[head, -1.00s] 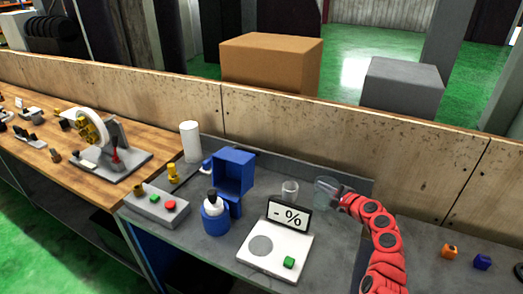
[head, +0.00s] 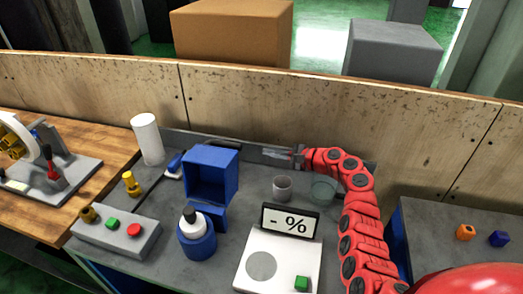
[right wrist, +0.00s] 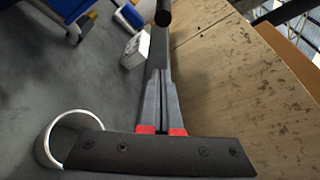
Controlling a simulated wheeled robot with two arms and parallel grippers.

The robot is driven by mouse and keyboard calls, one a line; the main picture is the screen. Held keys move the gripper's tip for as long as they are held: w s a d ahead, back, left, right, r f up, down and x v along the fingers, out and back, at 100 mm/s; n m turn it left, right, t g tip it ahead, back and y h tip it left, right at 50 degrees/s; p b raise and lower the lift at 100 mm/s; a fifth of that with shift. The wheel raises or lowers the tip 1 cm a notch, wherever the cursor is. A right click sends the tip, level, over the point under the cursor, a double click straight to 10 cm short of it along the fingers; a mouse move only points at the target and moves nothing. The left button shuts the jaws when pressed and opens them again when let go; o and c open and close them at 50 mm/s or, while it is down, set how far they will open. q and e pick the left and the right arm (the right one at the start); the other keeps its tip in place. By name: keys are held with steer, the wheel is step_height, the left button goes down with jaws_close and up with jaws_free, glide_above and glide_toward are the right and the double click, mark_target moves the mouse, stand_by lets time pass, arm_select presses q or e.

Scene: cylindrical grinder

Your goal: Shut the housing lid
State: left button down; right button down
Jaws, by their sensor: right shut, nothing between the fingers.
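The blue housing (head: 208,213) stands left of centre on the grey bench in the head view. Its hollow blue lid (head: 229,182) is raised, with the open side facing me. Part of a blue body, probably the housing, shows at the top left of the right wrist view (right wrist: 72,14). My right gripper (head: 268,153) is shut and empty. It is behind and to the right of the lid, near the wooden back wall, pointing left and apart from the lid. Its closed fingers also show in the right wrist view (right wrist: 160,90). My left gripper is not in view.
A small cup (head: 282,189) and a clear glass (head: 323,190) stand below my right arm. A blue pot with a black-topped bottle (head: 197,240), a button box (head: 118,232) and a white cylinder (head: 147,139) are left.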

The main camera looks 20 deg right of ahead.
steer(key=w+a+p, duration=0.3)
steer(key=a+p, duration=0.1)
steer(key=a, duration=0.3)
steer(key=shift+w+r, duration=0.4)
steer(key=shift+r, duration=0.05)
steer(key=shift+a, duration=0.1)
stand_by(0.4)
